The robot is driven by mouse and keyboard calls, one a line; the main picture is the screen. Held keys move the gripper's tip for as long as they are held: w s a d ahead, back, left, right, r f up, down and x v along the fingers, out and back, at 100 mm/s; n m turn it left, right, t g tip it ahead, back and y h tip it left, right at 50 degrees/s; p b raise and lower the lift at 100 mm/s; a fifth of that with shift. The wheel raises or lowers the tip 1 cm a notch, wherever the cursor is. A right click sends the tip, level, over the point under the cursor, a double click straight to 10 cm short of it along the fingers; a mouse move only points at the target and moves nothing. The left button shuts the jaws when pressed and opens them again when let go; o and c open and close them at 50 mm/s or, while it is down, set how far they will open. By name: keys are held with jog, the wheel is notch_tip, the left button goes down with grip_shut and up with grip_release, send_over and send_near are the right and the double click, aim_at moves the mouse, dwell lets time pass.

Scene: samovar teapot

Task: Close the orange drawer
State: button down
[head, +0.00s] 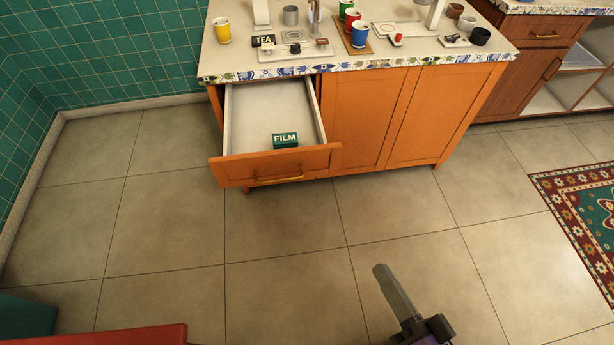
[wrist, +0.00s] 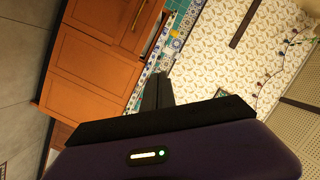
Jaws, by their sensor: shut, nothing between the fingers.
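The orange drawer (head: 275,165) is pulled well out of the left side of the orange cabinet (head: 400,110) in the head view. It has a brass handle (head: 278,180) on its front. A green box marked FILM (head: 286,140) lies inside the drawer near the front. My gripper (head: 384,272) is at the bottom right of the head view, over the floor, apart from the drawer and to its right. Its fingers are together and empty. In the wrist view the fingers (wrist: 157,90) are also together, with the tilted orange cabinet (wrist: 85,75) beyond them.
The counter above holds a yellow cup (head: 222,30), a blue cup (head: 361,34), a TEA box (head: 263,41) and other small items. A red surface (head: 120,337) shows at the bottom left. A patterned rug (head: 590,205) lies at right. The tiled floor before the drawer is clear.

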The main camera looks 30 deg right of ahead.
jog(key=w+f+m+t+h+b, duration=0.15)
jog(key=w+f+m+b, duration=0.25)
jog(key=w+f+m, duration=0.8)
jog(key=m+h+b, duration=0.3)
jog(key=m+b, duration=0.1)
jog(key=m, duration=1.2)
send_near(317, 160)
jog(key=shift+m+g, duration=0.3)
jog(key=shift+g, duration=0.15)
jog(key=x, duration=0.4)
jog(key=p+x, duration=0.1)
jog(key=x, duration=0.2)
jog(key=shift+a+r, duration=0.15)
jog(key=shift+r, duration=0.2)
